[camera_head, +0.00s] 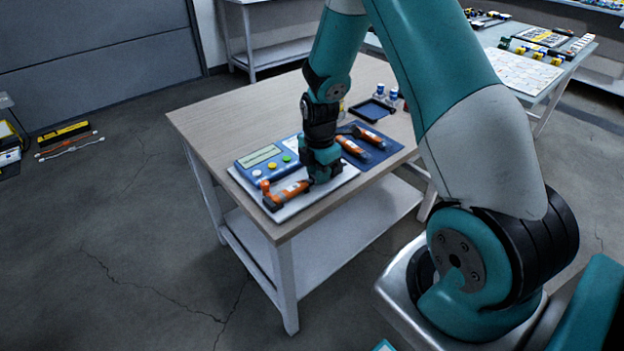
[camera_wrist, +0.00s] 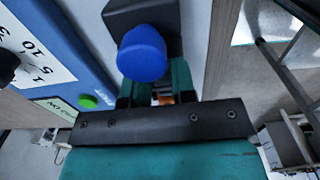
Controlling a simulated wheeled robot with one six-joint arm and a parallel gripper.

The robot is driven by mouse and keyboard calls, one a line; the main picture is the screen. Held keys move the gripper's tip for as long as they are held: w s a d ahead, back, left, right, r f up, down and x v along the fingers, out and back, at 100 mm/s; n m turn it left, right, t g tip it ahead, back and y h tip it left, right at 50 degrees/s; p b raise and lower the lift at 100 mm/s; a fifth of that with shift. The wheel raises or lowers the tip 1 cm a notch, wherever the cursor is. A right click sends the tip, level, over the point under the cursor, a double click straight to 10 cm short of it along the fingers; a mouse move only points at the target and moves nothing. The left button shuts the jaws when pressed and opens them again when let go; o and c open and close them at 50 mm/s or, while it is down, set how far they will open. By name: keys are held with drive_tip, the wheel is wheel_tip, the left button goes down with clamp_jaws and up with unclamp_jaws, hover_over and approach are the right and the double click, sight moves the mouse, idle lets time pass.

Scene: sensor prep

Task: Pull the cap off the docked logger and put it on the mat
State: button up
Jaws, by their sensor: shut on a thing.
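A docked orange logger (camera_head: 290,191) lies at the front left of a pale board (camera_head: 274,213), in front of a blue panel (camera_head: 262,163) with a screen and coloured buttons. My gripper (camera_head: 322,174) is low over the board at the logger's right end. In the wrist view, a rounded blue cap (camera_wrist: 142,54) sits by the fingers of my gripper (camera_wrist: 152,92), which is shut on it. A bit of orange shows between the fingers. Whether the cap is still on the logger is hidden. The dark blue mat (camera_head: 388,151) lies to the right, with orange tools on it.
A small dark tray (camera_head: 372,110) and small white bottles with blue tops (camera_head: 393,94) stand at the table's back right. The wooden table top (camera_head: 215,125) is clear at the left and back. Another table (camera_head: 520,72) stands further right.

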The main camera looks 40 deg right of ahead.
drive_tip(key=shift+d, duration=0.4)
drive_tip(key=shift+r, duration=0.15)
idle(0.4)
drive_tip(key=shift+r+p, duration=2.4)
drive_tip(key=shift+r, duration=0.25)
drive_tip(key=shift+s+f, duration=0.1)
